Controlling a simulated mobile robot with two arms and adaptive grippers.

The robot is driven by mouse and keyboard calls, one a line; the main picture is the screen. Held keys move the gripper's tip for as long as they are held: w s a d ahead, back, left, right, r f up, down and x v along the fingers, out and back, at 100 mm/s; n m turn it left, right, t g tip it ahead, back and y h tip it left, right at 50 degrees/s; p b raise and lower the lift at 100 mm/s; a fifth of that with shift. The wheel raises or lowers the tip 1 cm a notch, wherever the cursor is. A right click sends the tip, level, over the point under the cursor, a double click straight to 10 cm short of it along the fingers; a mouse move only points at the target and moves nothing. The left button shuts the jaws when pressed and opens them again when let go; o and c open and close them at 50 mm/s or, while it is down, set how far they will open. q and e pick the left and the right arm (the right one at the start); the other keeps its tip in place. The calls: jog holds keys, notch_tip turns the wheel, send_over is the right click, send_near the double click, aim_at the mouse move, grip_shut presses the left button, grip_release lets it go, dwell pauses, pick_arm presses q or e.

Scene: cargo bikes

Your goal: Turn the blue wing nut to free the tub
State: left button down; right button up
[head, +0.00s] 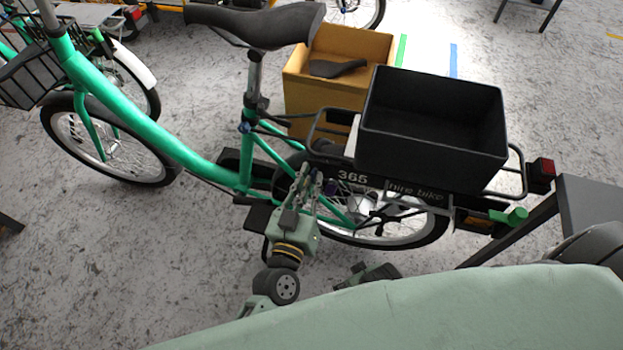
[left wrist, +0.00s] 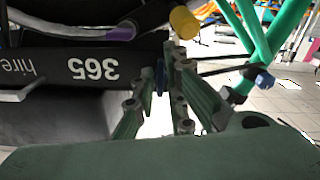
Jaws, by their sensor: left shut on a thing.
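The black tub (head: 430,150) sits upright and empty on the rear rack of a green bike. The rack's side plate (head: 375,185) reads "365" and "hire bike"; it also shows upside down in the left wrist view (left wrist: 60,66). My left gripper (head: 308,182) is at the front end of this plate, below the tub's near front corner. In the left wrist view its fingers (left wrist: 158,88) are shut on the blue wing nut (left wrist: 160,76), which is mostly hidden between them.
A yellow knob (left wrist: 184,22) and a purple part (left wrist: 118,34) are close to my left fingers. The bike's saddle (head: 260,24) and green frame (head: 170,140) are to the left. A yellow box (head: 305,95) stands behind. A dark table (head: 590,205) is at the right.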

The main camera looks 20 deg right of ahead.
pick_arm(q)
jog(key=shift+s+d+n, duration=0.2)
jog(key=shift+n, duration=0.1)
jog(key=c, duration=1.9)
grip_release()
jog(key=v, duration=1.2)
